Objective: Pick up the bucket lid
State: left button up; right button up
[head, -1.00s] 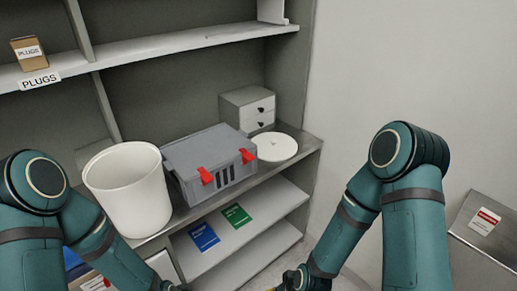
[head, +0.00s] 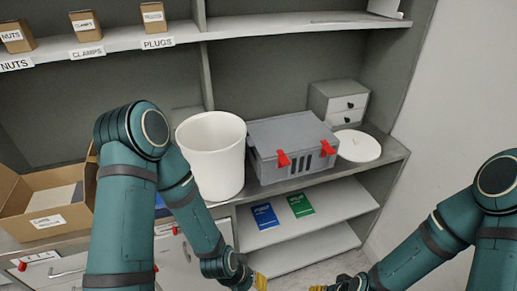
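The bucket lid (head: 358,146) is a flat white disc lying on the counter, right of the grey toolbox and in front of a small drawer unit. The white bucket (head: 212,158) stands upright and open on the counter, left of the toolbox. My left gripper (head: 260,284) is at the bottom edge, low in front of the shelves, mostly cut off, with a yellow tip showing. My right gripper (head: 318,288) is also at the bottom edge, mostly cut off. Both are well below and apart from the lid. Their finger openings do not show.
The grey toolbox (head: 292,148) with red latches sits between bucket and lid. The drawer unit (head: 338,102) stands behind the lid. A cardboard box (head: 45,212) is at left. Blue (head: 264,216) and green (head: 300,205) booklets lie on the shelf below. A wall bounds the right.

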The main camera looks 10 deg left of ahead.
aim_at(354, 145)
jog(key=l+u, duration=0.1)
jog(key=u, duration=0.5)
jog(key=i+l+u, duration=0.1)
jog(key=l+u, duration=0.55)
jog(key=l, duration=0.25)
jog(key=l+u, duration=0.25)
jog(key=l, duration=0.75)
